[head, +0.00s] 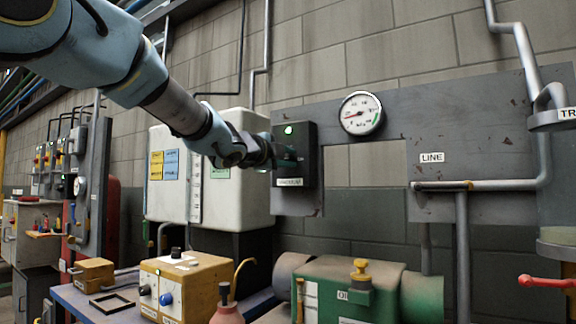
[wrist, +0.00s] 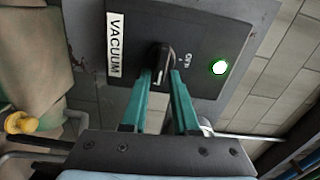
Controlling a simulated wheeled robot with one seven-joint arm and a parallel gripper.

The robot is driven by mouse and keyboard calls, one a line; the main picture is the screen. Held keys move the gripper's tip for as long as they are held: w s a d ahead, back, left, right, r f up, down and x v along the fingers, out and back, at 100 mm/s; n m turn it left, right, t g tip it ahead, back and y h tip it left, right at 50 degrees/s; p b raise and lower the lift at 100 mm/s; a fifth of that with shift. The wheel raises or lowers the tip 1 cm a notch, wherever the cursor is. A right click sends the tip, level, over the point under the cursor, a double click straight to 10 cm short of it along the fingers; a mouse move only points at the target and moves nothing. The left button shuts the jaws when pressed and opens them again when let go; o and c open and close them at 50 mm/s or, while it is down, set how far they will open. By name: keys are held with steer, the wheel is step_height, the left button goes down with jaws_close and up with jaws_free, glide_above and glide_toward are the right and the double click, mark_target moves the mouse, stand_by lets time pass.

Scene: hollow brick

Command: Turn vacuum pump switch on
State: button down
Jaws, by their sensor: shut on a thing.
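The vacuum switch box (head: 308,145) is a dark panel on the wall plate, with a label at its bottom edge. In the wrist view the same box (wrist: 215,30) carries a VACUUM label (wrist: 115,45), a lit green lamp (wrist: 219,68) and a black rotary knob (wrist: 158,54). The lamp also glows in the head view (head: 288,130). My gripper (wrist: 160,78) has its two teal fingers shut on the knob, one on each side. In the head view my gripper (head: 284,156) reaches the box from the left and hides the knob.
A pressure gauge (head: 361,113) hangs right of the box. A white tank (head: 240,192) stands behind my arm. Below are a green pump (head: 335,285) with a yellow valve knob (head: 360,271) and a yellow control box (head: 187,284). A grey pipe (head: 462,245) runs at the right.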

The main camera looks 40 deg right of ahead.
steer(key=shift+w+a+f+m+t+b, duration=0.2)
steer(key=shift+w+m+t+b, duration=0.1)
steer(key=shift+w+m, duration=0.15)
steer(key=c, duration=0.9)
jaws_free()
steer(key=shift+w, duration=0.15)
steer(key=shift+c, duration=0.2)
steer(key=shift+o, duration=1.4)
steer(key=shift+d, duration=0.1)
steer(key=shift+o, duration=0.3)
steer(key=shift+s+r, duration=0.1)
steer(key=shift+s, duration=0.15)
steer(key=v, duration=1)
steer(key=shift+a+b, duration=0.4)
steer(key=shift+b, duration=0.05)
